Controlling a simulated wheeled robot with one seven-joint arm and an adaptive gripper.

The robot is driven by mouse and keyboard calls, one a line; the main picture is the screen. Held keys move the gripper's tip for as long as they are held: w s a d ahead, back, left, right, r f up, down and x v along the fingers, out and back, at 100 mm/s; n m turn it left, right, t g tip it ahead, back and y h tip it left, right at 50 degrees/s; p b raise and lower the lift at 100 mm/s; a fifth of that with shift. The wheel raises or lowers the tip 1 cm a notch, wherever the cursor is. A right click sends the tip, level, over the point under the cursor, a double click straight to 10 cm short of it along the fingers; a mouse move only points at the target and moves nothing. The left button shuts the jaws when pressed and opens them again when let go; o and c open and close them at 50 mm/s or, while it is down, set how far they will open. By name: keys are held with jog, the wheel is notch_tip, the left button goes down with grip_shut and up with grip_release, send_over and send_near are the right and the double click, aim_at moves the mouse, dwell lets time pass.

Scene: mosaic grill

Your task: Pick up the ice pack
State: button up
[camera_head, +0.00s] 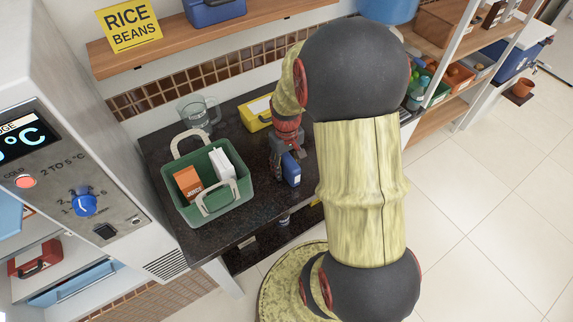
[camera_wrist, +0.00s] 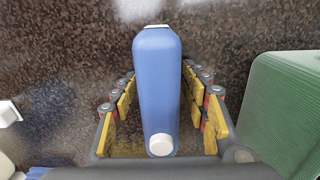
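The ice pack is a blue, rounded slab with a white cap; it shows in the wrist view (camera_wrist: 158,85) and in the head view (camera_head: 292,170) on the dark speckled counter. My gripper (camera_head: 284,158) is over the counter at the pack, right of the green basket. In the wrist view my gripper (camera_wrist: 158,78) is open, with its yellow-padded fingers on either side of the pack. Narrow gaps show between the fingers and the pack's sides. In the head view my gripper hides part of the pack.
The green basket (camera_head: 224,200) holds an orange juice carton (camera_head: 187,183) and a white carton (camera_head: 222,165). A glass pitcher (camera_head: 197,114) and a yellow box (camera_head: 256,113) stand behind. A wooden shelf (camera_head: 250,25) overhangs the back. The counter's front edge is close.

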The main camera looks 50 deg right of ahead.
jog(key=c, duration=1)
grip_shut()
